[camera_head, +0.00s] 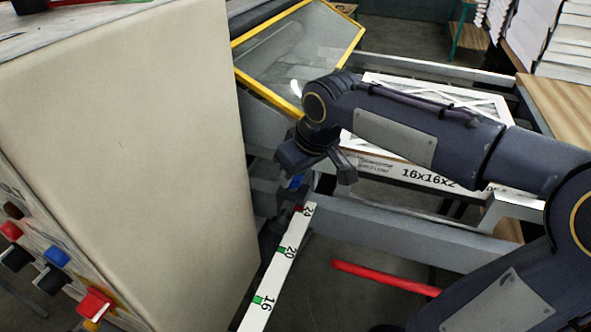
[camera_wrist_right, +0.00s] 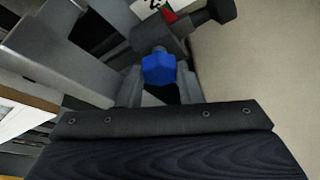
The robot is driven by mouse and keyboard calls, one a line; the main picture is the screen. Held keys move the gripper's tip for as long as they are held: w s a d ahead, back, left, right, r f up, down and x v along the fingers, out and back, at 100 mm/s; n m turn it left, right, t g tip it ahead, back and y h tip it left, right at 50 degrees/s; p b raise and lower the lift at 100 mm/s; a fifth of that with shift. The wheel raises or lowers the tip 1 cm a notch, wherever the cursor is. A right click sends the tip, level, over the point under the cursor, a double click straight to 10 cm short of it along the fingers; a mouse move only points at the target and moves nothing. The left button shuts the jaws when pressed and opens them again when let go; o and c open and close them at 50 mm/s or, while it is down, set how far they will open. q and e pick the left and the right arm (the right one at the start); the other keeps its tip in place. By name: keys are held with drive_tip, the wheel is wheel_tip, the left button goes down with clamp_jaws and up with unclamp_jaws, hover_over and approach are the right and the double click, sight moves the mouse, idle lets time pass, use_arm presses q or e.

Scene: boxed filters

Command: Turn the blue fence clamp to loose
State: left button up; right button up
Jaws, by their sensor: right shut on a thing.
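The blue fence clamp (camera_head: 296,181) shows as a small blue piece below my right gripper (camera_head: 318,172) in the head view. In the right wrist view the blue clamp knob (camera_wrist_right: 158,67) sits between the two fingers, and my right gripper (camera_wrist_right: 160,88) is shut on it. The fingers hide part of its sides. The white scale (camera_head: 278,262) with numbers 16, 20 and 24 runs down from just beside the clamp. A small red mark (camera_wrist_right: 169,15) is near the clamp. My left gripper is not in view.
A large beige cabinet (camera_head: 120,130) stands close on the left, with coloured buttons (camera_head: 60,257) on its lower side. A boxed filter (camera_head: 400,172) lies on the grey rails behind my right arm. A yellow-edged clear guard (camera_head: 300,50) is behind the gripper. A red bar (camera_head: 385,278) is at lower right.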

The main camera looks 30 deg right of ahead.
drive_tip(key=o, duration=1)
drive_tip(key=shift+c, duration=0.2)
drive_tip(key=p+v, duration=0.1)
drive_tip(key=v, duration=0.7)
drive_tip(key=shift+f, duration=0.1)
drive_tip(key=s+a+f+m+y+p, duration=0.1)
drive_tip(key=s+a+f+m+p, duration=0.1)
drive_tip(key=s+f, duration=0.2)
drive_tip(key=s+a+f+m+t+y+p, duration=0.1)
drive_tip(key=s+f, duration=0.4)
drive_tip(key=s, duration=0.5)
drive_tip(key=shift+s+a+m+y+p, duration=0.4)
drive_tip(key=shift+a+m+y+p, duration=0.1)
drive_tip(key=shift+a+p, duration=0.5)
